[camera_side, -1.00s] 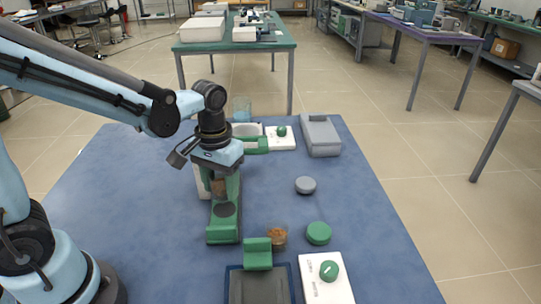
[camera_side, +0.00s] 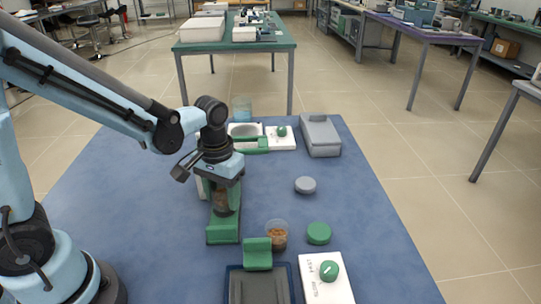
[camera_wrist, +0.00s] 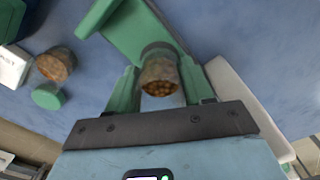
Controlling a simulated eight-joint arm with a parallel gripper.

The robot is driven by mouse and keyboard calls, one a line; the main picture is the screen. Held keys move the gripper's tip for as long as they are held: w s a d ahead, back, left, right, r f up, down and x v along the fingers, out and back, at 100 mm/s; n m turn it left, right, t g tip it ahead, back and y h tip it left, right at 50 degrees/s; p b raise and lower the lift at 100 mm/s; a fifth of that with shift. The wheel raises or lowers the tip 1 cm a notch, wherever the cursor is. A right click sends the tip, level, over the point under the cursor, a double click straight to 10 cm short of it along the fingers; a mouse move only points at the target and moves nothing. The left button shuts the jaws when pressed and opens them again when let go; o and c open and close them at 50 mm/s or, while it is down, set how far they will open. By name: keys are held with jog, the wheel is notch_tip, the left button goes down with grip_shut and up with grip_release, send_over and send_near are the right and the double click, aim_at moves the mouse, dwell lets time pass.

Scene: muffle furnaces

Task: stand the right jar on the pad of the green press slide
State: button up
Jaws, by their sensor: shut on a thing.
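My gripper (camera_side: 225,198) points down in the side view, its green fingers shut on a clear jar (camera_side: 222,208) with brown contents. In the wrist view the jar (camera_wrist: 158,72) stands between the two fingers (camera_wrist: 157,85), its brown pellets visible. The green press slide (camera_side: 222,232) lies under the gripper, and it also shows in the wrist view (camera_wrist: 120,32). The jar is over the slide's pad area and hides the pad. I cannot tell whether its base touches the pad. A second jar (camera_side: 276,236) with brown contents stands to the right of the slide.
A green round knob or lid (camera_side: 318,233) and a white control box (camera_side: 325,280) are at the front right. A green-and-dark device (camera_side: 258,285) is at the front. A grey puck (camera_side: 305,185) and grey box (camera_side: 320,135) lie farther right. Blue mat between them is clear.

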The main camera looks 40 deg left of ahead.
jog(key=shift+f, duration=0.5)
jog(key=o, duration=1.5)
notch_tip(320, 180, up, 8)
jog(key=shift+f, duration=0.15)
dwell(0.3)
jog(key=shift+f, duration=3.75)
jog(key=shift+r, duration=0.15)
